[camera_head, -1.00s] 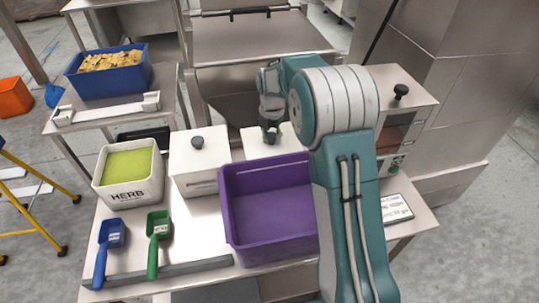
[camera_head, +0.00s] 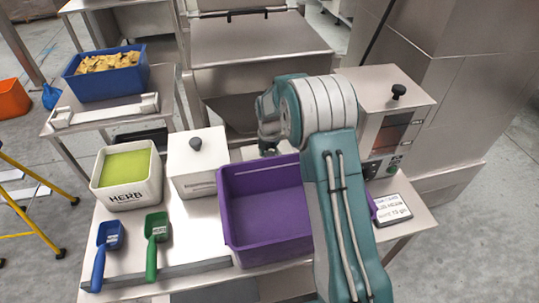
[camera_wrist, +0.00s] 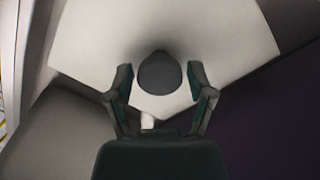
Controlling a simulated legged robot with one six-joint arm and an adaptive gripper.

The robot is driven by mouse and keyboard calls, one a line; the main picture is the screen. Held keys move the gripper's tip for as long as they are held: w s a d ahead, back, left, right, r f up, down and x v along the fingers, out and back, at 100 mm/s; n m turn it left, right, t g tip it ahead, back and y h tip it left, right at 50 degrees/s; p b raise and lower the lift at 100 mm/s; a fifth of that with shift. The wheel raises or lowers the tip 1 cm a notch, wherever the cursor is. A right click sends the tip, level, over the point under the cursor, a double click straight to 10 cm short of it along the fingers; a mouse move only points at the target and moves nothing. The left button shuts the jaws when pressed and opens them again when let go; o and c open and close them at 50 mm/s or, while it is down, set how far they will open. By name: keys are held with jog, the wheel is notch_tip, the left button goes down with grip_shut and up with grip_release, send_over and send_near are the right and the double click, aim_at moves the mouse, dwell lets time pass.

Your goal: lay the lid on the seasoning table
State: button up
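The white lid (camera_wrist: 235,35) with its dark round knob (camera_wrist: 160,75) fills the upper wrist view. Part of it shows in the head view (camera_head: 246,153), low behind the purple tub, on or just over the seasoning table (camera_head: 190,236); contact underneath is hidden. My gripper (camera_head: 267,151) is above it. In the wrist view its two fingers (camera_wrist: 160,85) stand either side of the knob, with gaps on both sides, so it is open. My arm hides the lid's right part.
The purple tub (camera_head: 232,215) is right beside the lid. A white box with a knobbed lid (camera_head: 190,172) and the herb bin (camera_head: 127,195) stand left. Blue (camera_head: 109,238) and green (camera_head: 156,230) scoops lie in front. A steel box (camera_head: 420,105) stands right.

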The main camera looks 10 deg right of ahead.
aim_at(270, 154)
jog(key=shift+r, duration=0.15)
jog(key=s+r+m+t, duration=0.1)
jog(key=s+r+m, duration=0.2)
jog(key=r, duration=0.7)
jog(key=s+r+m, duration=0.2)
jog(key=s+r, duration=0.1)
jog(key=r, duration=0.6)
jog(key=s+r+m+t, duration=0.2)
jog(key=s+r+m, duration=0.5)
jog(key=s, duration=0.2)
jog(key=s+m+t, duration=0.2)
jog(key=s+m, duration=1.3)
jog(key=s, duration=0.4)
jog(key=shift+f+t, duration=0.2)
jog(key=shift+t, duration=0.1)
jog(key=shift+d, duration=0.1)
